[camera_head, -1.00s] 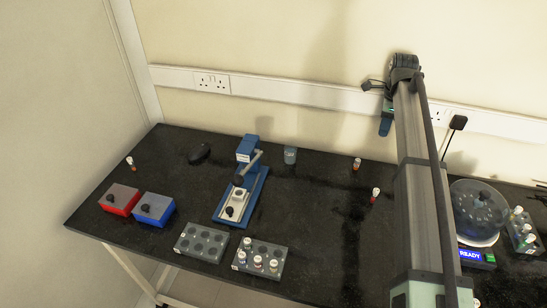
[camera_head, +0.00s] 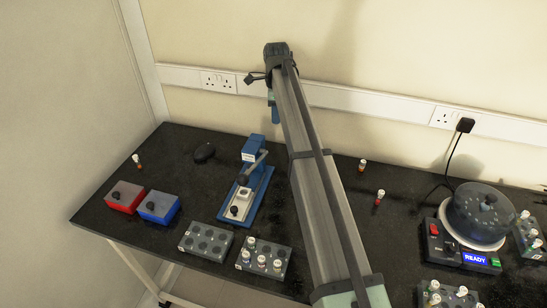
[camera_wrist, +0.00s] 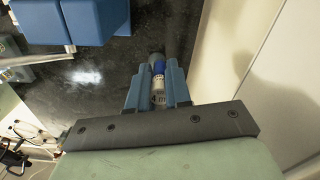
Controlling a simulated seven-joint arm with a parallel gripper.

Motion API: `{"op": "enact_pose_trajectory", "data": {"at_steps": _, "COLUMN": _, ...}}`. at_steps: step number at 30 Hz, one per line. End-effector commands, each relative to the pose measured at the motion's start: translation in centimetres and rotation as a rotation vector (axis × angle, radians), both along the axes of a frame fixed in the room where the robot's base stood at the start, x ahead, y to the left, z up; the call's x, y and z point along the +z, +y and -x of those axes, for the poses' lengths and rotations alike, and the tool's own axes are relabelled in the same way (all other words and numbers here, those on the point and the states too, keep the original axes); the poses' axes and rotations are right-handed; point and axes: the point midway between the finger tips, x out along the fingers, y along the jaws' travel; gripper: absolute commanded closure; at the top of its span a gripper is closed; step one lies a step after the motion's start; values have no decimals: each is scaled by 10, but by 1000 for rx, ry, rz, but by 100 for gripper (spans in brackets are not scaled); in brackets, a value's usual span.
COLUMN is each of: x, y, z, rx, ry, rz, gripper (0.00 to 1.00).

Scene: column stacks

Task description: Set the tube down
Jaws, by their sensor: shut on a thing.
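In the head view the gripper's blue fingers (camera_head: 275,113) hang below the wrist near the back wall, above the bench. The held tube cannot be made out there. The wrist view shows dark bench top (camera_wrist: 110,55) beyond the tube, with no visible contact between them.
A blue press (camera_head: 245,190) stands left of my arm; blue blocks (camera_wrist: 95,20) fill the upper left of the wrist view. Racks (camera_head: 205,241) (camera_head: 264,259) lie in front. Loose tubes (camera_head: 362,165) (camera_head: 380,198) stand right, before a centrifuge (camera_head: 480,215) reading READY.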

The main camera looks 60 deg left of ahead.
Motion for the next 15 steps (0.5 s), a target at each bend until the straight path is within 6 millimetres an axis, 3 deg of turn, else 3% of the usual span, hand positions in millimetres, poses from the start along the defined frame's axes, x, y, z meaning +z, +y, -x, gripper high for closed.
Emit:
{"op": "enact_pose_trajectory", "data": {"at_steps": 2, "x": 0, "y": 7, "z": 12, "rx": 14, "ry": 0, "rz": 0, "gripper": 100}}
{"op": "enact_pose_trajectory", "data": {"at_steps": 9, "x": -37, "y": 4, "z": 9, "rx": 9, "ry": 1, "rz": 1, "gripper": 100}}
{"op": "enact_pose_trajectory", "data": {"at_steps": 15, "x": -54, "y": 4, "z": 8, "rx": 9, "ry": 0, "rz": 0, "gripper": 100}}
